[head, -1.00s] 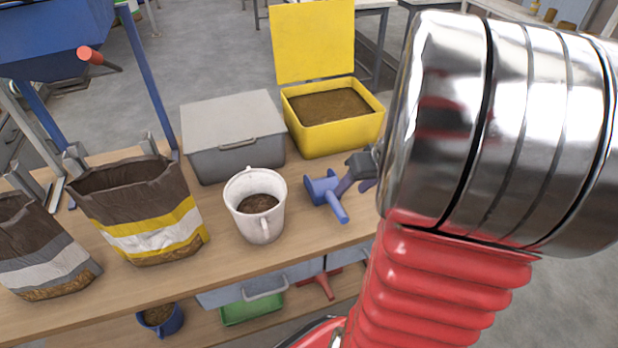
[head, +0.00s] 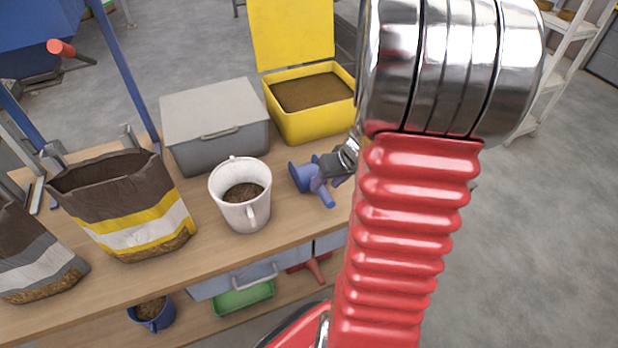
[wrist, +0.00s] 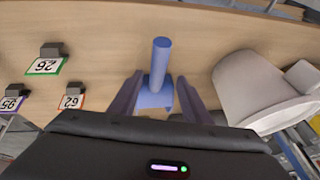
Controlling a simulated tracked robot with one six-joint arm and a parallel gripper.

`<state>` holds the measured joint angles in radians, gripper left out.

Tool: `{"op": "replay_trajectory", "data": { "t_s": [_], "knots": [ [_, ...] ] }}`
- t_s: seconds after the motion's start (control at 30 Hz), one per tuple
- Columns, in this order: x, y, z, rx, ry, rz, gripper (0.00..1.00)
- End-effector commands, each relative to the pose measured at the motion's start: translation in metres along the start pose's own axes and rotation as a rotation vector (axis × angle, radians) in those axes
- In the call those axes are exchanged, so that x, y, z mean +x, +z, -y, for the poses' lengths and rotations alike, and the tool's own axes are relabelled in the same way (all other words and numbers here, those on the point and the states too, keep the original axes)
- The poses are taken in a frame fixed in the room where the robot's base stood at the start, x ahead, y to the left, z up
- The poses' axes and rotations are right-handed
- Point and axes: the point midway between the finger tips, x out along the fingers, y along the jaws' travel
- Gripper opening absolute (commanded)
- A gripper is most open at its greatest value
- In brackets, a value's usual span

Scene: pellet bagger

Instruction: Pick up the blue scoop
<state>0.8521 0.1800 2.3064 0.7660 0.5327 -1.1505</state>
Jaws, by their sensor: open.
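The blue scoop (head: 314,181) lies on the wooden bench top, to the right of the white cup, in the head view. In the wrist view the blue scoop (wrist: 158,75) shows its round handle pointing away and its wider part between my fingers. My gripper (wrist: 154,92) is open, with one dark finger on each side of the scoop. I cannot tell whether either finger touches it. In the head view my arm hides most of my gripper (head: 335,168), which is at the scoop's right side.
The white cup (head: 232,210) with pellets stands close beside the scoop. A grey lidded box (head: 215,120) and an open yellow bin (head: 310,125) stand behind. An open bag (head: 135,215) is at left. Small number tags (wrist: 46,64) stand on the bench.

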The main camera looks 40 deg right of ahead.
Motion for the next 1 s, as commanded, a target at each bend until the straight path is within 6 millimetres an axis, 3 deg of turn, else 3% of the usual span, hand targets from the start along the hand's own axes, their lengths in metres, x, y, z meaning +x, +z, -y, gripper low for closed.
{"op": "replay_trajectory", "data": {
  "t_s": [0.57, 1.0],
  "knots": [
    [0.012, 0.0, 0.0, 0.0, 0.0, 0.001, 0.43],
    [0.054, 0.0, -0.004, 0.0, -0.002, 0.002, 0.43]
  ]
}}
